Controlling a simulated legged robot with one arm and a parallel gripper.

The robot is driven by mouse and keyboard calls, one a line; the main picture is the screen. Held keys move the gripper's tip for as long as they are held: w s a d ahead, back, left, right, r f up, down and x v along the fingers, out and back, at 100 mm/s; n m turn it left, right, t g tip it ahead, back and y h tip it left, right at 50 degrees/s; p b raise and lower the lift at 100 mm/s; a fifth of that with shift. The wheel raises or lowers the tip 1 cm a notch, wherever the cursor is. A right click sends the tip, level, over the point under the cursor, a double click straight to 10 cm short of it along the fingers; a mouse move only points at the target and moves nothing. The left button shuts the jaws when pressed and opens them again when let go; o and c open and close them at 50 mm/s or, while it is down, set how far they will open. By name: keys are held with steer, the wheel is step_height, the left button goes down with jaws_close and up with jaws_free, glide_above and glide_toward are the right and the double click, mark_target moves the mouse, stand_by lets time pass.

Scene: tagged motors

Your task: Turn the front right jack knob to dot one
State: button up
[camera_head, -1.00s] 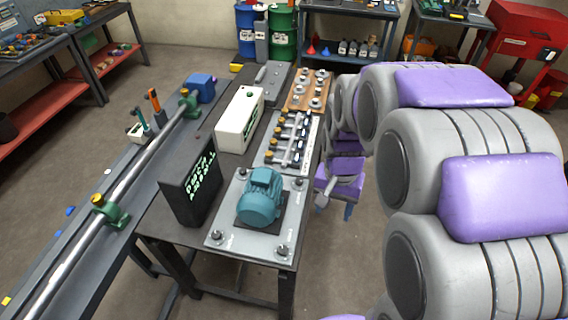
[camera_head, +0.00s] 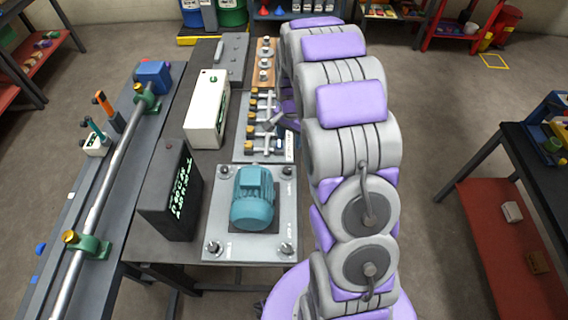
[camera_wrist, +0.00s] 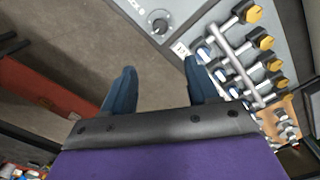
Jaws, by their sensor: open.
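The teal motor (camera_head: 253,196) sits on a pale plate (camera_head: 232,243) with a jack knob near each corner. The front right jack knob (camera_head: 287,248) is a dark round knob at the plate's near right corner, beside my arm; its dots are too small to read. In the wrist view one plate knob (camera_wrist: 159,24) shows beside partly cut-off lettering; I cannot tell surely which corner it is. My gripper (camera_wrist: 160,82) is open and empty, its two dark blue fingers apart, pointing over the floor beside the plate. My arm mostly hides it in the head view.
Behind the plate is a panel of yellow-capped valves (camera_head: 256,118). A black box (camera_head: 170,192) and a white box (camera_head: 207,112) stand left of it. A rail with a shaft (camera_head: 112,190) runs further left. Floor is open to the right, before a red-shelved bench (camera_head: 500,215).

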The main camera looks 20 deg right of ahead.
step_height(320, 180, down, 3)
steer(key=b, duration=0.1)
glide_above(287, 169)
steer(key=a, duration=0.1)
step_height(287, 169, down, 8)
steer(key=shift+a+f, duration=0.1)
steer(key=shift+f, duration=0.1)
steer(key=f, duration=0.1)
steer(key=d+f, duration=0.1)
steer(key=f, duration=0.1)
steer(key=d+f, duration=0.1)
steer(key=f, duration=0.1)
steer(key=shift+d, duration=0.15)
steer(key=shift+a+r, duration=0.1)
steer(key=shift+a, duration=0.65)
steer(key=shift+d, duration=0.35)
steer(key=c, duration=1)
